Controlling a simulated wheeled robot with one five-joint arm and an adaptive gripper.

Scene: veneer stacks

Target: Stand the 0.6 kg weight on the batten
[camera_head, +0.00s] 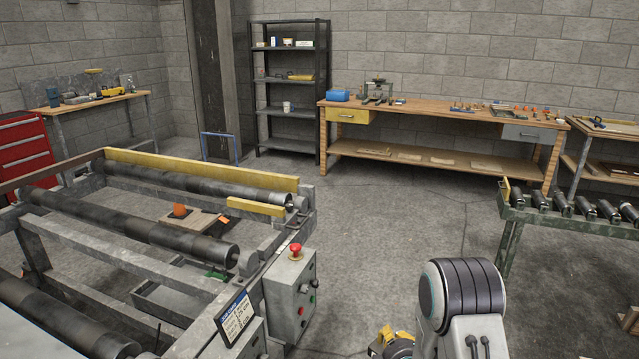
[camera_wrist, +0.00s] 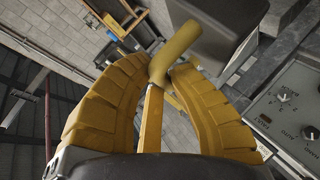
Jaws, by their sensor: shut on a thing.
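A dark grey block (camera_wrist: 215,28) is right beside the handle's upper end; I take the two to be the weight, though the join is not clear. In the head view only a yellow part of my gripper (camera_head: 393,344) shows at the bottom edge, and the held thing is hidden there. No batten can be named with certainty. A pale wooden piece (camera_head: 200,221) with an orange object (camera_head: 180,210) lies low between the rollers.
A roller frame (camera_head: 70,238) with a yellow rail (camera_head: 200,169) fills the left. A control box (camera_head: 290,285) with a red button stands at its near corner. A roller conveyor (camera_head: 570,207) is at right, a workbench (camera_head: 440,115) behind. The middle floor is clear.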

